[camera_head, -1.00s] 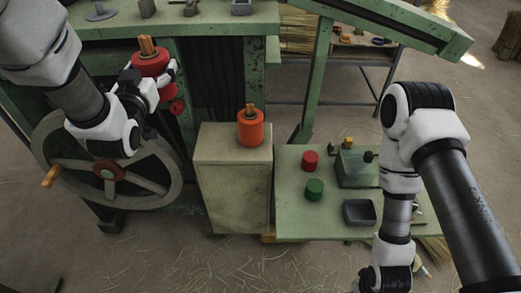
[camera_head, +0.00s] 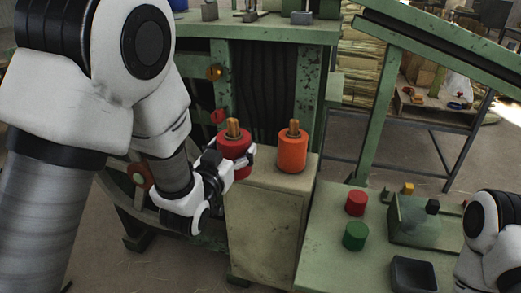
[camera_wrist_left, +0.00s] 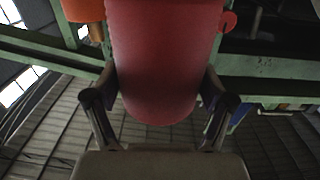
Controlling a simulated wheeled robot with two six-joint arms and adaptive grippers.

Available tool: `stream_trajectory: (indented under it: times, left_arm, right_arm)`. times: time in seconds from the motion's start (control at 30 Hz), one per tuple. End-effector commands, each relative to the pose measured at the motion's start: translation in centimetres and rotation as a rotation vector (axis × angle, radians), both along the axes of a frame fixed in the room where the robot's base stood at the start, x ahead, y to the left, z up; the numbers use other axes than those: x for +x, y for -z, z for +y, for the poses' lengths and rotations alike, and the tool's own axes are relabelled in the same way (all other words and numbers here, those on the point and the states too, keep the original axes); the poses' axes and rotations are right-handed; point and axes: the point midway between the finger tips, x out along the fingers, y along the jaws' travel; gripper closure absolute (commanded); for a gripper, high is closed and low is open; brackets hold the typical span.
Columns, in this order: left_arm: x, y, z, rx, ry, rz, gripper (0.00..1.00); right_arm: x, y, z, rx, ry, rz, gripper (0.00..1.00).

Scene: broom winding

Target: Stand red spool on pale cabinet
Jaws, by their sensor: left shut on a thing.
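The red spool (camera_head: 234,143), with a wooden core showing on top, is upright in my left gripper (camera_head: 236,163) at the left side of the pale cabinet top (camera_head: 266,186). The fingers close around its sides; in the left wrist view the red spool (camera_wrist_left: 165,60) fills the space between the two fingers (camera_wrist_left: 160,95). I cannot tell whether its base touches the cabinet. An orange spool (camera_head: 292,151) stands upright on the cabinet, just right of the red one. My right arm shows at the lower right, but its gripper is out of view.
A green bench (camera_head: 330,236) right of the cabinet holds a red cylinder (camera_head: 356,202), a green cylinder (camera_head: 355,236), a dark tray (camera_head: 413,274) and a green box (camera_head: 412,226). The green machine (camera_head: 318,33) rises behind the cabinet. The cabinet's front top area is clear.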

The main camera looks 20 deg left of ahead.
Motion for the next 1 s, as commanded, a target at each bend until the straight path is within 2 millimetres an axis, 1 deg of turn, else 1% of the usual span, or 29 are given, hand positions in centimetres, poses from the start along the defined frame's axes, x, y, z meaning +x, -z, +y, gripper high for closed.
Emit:
stream_trajectory:
  times: [0.03, 0.17, 0.3, 0.4, 0.5, 0.57, 0.63, 0.73, 0.8, 1.0]
  left_arm:
    - [1.2, -0.1, -0.1, -0.001, 0.0, -0.003, 0.64]
    - [4.6, 0.2, -0.3, -0.001, 0.0, -0.004, 0.64]
    - [8.5, 0.6, -0.6, -0.001, 0.0, -0.003, 0.64]
    - [10.9, 0.8, -0.8, 0.0, 0.0, -0.003, 0.64]
    - [12.3, 1.0, -0.9, 0.0, 0.0, -0.002, 0.64]
    - [12.8, 1.2, -0.9, 0.0, 0.0, 0.0, 0.64]
    - [12.9, 1.9, -0.9, 0.0, 0.0, 0.002, 0.64]
    - [12.9, 3.8, -0.9, -0.001, 0.0, 0.004, 0.64]
    - [12.9, 4.6, -0.9, -0.001, 0.0, 0.001, 0.64]
    - [12.9, 4.7, -0.9, 0.0, 0.0, -0.001, 0.64]
  right_arm:
    - [0.0, -0.3, 0.0, 0.0, 0.0, 0.0, 0.6]
    - [0.0, -0.7, 0.0, 0.0, 0.0, 0.0, 0.6]
    - [0.0, -1.1, 0.0, 0.0, 0.0, 0.0, 0.6]
    - [0.0, -1.3, 0.0, 0.0, 0.0, 0.0, 0.6]
    - [0.0, -1.4, 0.0, 0.0, 0.0, 0.0, 0.6]
    - [0.0, -1.4, 0.0, 0.0, 0.0, 0.0, 0.6]
    - [0.0, -1.5, 0.0, 0.0, 0.0, 0.0, 0.6]
    - [0.0, -1.5, 0.0, 0.0, 0.0, 0.0, 0.6]
    - [0.0, -1.6, 0.0, 0.0, 0.0, 0.0, 0.6]
    - [0.0, -1.6, 0.0, 0.0, 0.0, 0.0, 0.6]
